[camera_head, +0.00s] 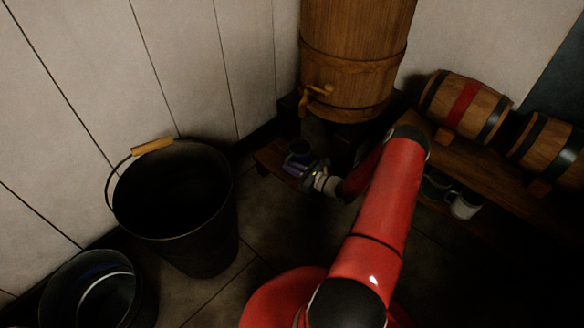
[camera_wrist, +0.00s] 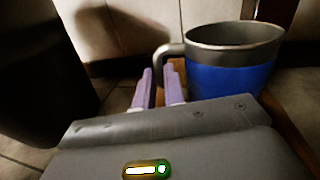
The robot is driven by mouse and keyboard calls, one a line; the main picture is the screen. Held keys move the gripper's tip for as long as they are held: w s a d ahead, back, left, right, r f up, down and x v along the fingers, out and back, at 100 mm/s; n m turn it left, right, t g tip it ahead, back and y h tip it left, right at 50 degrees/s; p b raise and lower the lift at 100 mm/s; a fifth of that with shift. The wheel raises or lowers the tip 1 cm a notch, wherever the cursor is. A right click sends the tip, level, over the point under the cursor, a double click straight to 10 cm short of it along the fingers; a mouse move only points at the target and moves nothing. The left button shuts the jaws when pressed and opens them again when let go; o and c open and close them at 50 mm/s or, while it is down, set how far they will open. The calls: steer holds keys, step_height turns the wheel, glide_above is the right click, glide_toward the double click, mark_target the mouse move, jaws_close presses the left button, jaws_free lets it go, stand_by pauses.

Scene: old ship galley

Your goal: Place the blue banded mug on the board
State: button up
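The blue banded mug (camera_wrist: 232,78) is upright, grey at the rim and blue below, at the right of the wrist view. Its grey handle (camera_wrist: 162,52) points left. In the head view the mug (camera_head: 298,152) is at the small low wooden board (camera_head: 266,157), below the big barrel. Wood shows beside and under the mug in the wrist view; whether its base touches the board is hidden. My gripper (camera_wrist: 159,78) has its pale purple fingers close together, one on each side of the handle. I cannot tell whether they press on it. In the head view my gripper (camera_head: 318,178) is right beside the mug.
A big wooden barrel with a tap (camera_head: 352,60) stands behind the board. A black bucket (camera_head: 190,235) stands left, with another bucket (camera_head: 95,295) in front. Small casks (camera_head: 465,105) rest on a bench (camera_head: 480,165) at right, with mugs (camera_head: 465,205) below it.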

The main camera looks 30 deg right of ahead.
steer(key=o, duration=0.4)
steer(key=shift+r, duration=0.1)
